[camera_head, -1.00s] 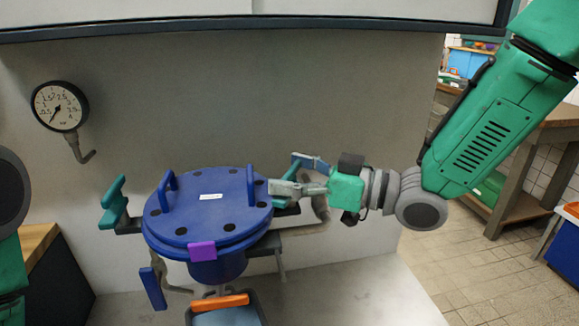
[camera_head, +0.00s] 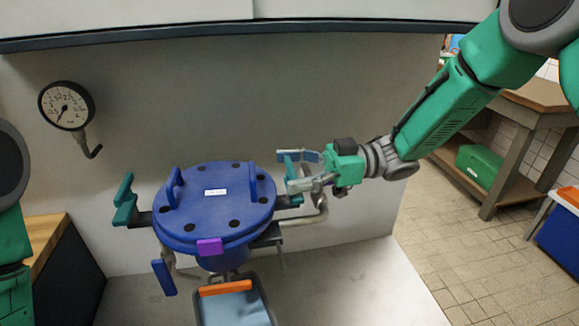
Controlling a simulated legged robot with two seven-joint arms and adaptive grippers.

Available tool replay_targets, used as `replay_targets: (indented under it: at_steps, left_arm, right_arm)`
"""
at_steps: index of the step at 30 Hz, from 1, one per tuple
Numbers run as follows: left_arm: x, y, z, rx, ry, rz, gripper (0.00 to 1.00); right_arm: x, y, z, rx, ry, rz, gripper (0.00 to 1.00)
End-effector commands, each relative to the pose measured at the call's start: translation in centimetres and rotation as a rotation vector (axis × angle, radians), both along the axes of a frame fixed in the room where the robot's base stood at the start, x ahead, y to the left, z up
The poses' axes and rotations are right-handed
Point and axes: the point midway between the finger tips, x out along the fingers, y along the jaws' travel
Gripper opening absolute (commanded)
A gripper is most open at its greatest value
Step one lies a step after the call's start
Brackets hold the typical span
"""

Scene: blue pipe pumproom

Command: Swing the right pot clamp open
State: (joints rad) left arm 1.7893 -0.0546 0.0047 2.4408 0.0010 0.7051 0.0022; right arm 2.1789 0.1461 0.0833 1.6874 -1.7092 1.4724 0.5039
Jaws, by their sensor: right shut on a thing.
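The blue round pot (camera_head: 215,215) has a bolted lid with two upright blue handles and a small white label. The right pot clamp (camera_head: 290,170) is a teal upright piece at the lid's right edge, on a dark bracket. My right gripper (camera_head: 303,170) comes from the right with its fingers shut on this clamp, which partly hides behind them. The matching left clamp (camera_head: 124,200) stands teal and upright at the pot's left side. My left arm shows only at the left edge, and its gripper is out of the picture.
A pressure gauge (camera_head: 66,106) hangs on the grey wall. A purple tab (camera_head: 209,246) sits on the lid's front rim. A blue tray with an orange handle (camera_head: 225,288) stands below the front. A wooden bench (camera_head: 535,100) stands at the right.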

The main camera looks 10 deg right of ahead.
Motion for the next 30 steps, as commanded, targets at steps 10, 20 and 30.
replay_targets:
  at_steps: [10,20,30]
  left_arm:
    - [0.0,0.0,0.0,0.000,0.000,0.000,0.81]
    - [0.0,0.0,0.0,0.000,0.000,0.000,0.81]
    - [-0.2,0.0,0.1,0.000,-0.003,0.000,0.81]
  right_arm:
    - [0.1,0.0,0.0,0.000,-0.003,0.007,0.44]
    - [0.0,0.0,0.1,0.000,-0.003,0.008,0.93]
    - [0.1,-2.7,0.0,0.001,-0.003,0.005,0.93]
